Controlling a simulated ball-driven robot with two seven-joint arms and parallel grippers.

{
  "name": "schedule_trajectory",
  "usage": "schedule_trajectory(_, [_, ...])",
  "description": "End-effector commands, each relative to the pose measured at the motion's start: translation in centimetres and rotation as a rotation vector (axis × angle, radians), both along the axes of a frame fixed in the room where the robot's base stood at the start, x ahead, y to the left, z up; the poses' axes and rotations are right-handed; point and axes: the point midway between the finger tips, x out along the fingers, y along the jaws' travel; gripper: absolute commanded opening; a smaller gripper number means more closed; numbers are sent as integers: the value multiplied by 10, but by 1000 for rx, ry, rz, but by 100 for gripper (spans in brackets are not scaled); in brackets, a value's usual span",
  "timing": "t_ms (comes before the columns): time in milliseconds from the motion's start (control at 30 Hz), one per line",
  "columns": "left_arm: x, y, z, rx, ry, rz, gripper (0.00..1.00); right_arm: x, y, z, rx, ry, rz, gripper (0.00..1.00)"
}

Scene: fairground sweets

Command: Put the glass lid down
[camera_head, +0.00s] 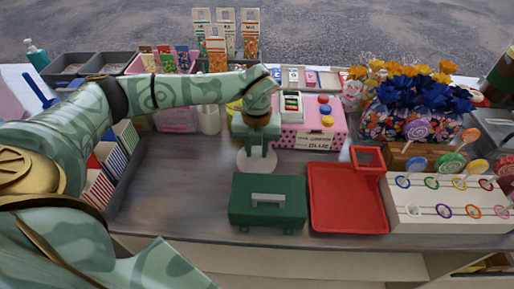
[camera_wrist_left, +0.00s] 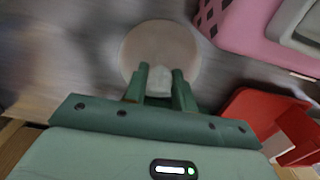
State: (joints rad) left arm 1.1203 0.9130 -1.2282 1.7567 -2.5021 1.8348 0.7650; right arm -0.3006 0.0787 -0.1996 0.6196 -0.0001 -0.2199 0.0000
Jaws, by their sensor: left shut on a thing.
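My left gripper (camera_head: 257,147) points down over the middle of the counter, behind a green box. It is shut on the knob of the glass lid (camera_head: 246,166), a pale, see-through round disc. In the left wrist view the lid (camera_wrist_left: 160,42) lies beyond the fingertips (camera_wrist_left: 160,82), with its whitish knob between the two fingers. The lid looks about level. I cannot tell whether it touches the counter or hangs just above it. My right gripper is not in view.
The green box (camera_head: 267,205) with a grey handle stands just in front of the lid. A red tray (camera_head: 347,205) lies to its right. A pink dotted box (camera_head: 310,138) is behind right. The grey counter (camera_head: 178,185) left of the lid is clear, up to striped bags (camera_head: 97,188).

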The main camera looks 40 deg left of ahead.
Motion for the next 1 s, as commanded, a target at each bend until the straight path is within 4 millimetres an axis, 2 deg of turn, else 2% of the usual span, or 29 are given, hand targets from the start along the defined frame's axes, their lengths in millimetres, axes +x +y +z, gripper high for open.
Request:
schedule_trajectory(167, [0,0,-2,0,0,0,3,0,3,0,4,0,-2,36])
schedule_trajectory(200, [0,0,-3,0,0,0,32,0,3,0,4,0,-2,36])
schedule_trajectory(267, [0,0,-3,0,0,0,48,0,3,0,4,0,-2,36])
schedule_trajectory(533, [0,0,-2,0,0,0,48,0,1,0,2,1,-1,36])
schedule_trajectory(633, [0,0,5,0,-1,0,48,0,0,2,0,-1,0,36])
schedule_trajectory(767, [1,0,30,0,-4,0,48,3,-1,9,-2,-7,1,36])
schedule_trajectory(1000, [0,0,87,0,-4,0,48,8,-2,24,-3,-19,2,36])
